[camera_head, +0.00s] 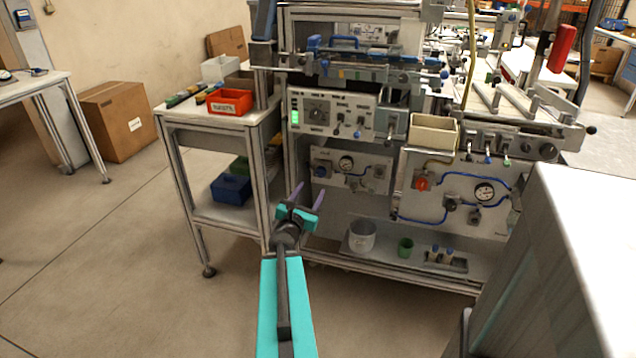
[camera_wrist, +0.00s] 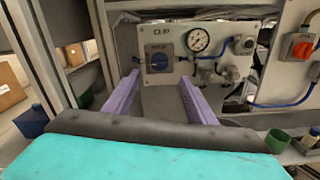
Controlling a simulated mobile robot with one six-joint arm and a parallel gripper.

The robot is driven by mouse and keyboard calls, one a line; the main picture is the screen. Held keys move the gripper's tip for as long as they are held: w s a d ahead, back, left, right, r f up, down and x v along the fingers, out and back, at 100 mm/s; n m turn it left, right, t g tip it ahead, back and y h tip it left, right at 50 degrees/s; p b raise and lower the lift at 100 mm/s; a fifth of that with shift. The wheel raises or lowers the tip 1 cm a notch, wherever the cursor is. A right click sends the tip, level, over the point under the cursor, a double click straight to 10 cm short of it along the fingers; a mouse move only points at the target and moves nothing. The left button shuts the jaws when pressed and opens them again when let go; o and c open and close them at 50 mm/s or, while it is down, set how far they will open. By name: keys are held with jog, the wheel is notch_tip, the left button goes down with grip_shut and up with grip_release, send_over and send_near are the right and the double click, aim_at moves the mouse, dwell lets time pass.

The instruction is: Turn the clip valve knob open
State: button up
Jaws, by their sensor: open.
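In the wrist view, a blue knob on a dark square plate (camera_wrist: 159,58) sits on the left of a pale panel (camera_wrist: 235,30). A small label above it is too blurred to read surely; I take this as the clip valve knob. In the head view the knob (camera_head: 320,171) is small, left of the gauge on the lower left panel. My gripper (camera_wrist: 160,82) has two purple fingers, apart and empty, pointing at the panel below the knob and not touching it. In the head view my gripper (camera_head: 308,191) is in front of the lower left panel.
Right of the knob are a pressure gauge (camera_wrist: 198,40) and pipe fittings. A red knob (camera_head: 421,183) is on the neighbouring panel with blue tubing. A white bucket (camera_head: 361,236) and green cup (camera_head: 405,246) stand on the lower shelf. A side table (camera_head: 213,118) stands left.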

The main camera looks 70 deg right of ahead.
aim_at(319, 175)
jog(key=shift+d+f+b, duration=0.1)
jog(key=shift+d+b, duration=0.85)
jog(key=shift+b, duration=1.5)
jog(key=shift+w+d, duration=0.15)
jog(key=shift+d, duration=1.95)
jog(key=shift+w+d, duration=0.15)
jog(key=shift+d, duration=1.9)
jog(key=c, duration=1)
